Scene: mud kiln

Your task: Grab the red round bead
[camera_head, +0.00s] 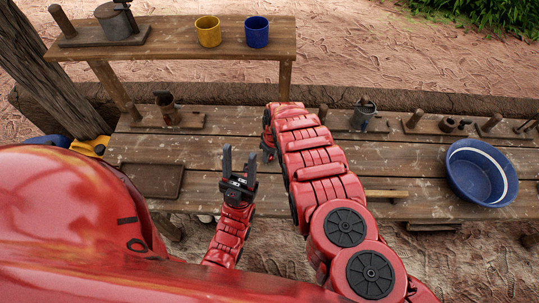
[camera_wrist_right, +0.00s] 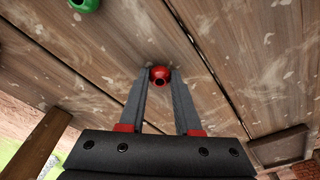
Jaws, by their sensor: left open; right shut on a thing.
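The red round bead (camera_wrist_right: 160,75) shows in the right wrist view, between the fingertips of my right gripper (camera_wrist_right: 159,80), which is shut on it. The bead is at or just over the wooden table boards; I cannot tell whether it touches them. A dark hole shows in its face. In the head view the bead is hidden behind my right arm. My left gripper (camera_head: 240,165) is open and empty above the front part of the table, its fingers pointing up the picture.
A green bead (camera_wrist_right: 85,4) lies on the boards (camera_wrist_right: 225,50). On the table are a blue basin (camera_head: 462,180) at right, a dark tray (camera_head: 150,180) at left, and mugs on wooden blocks at the back. Yellow (camera_head: 208,32) and blue (camera_head: 257,33) cups stand on the far bench.

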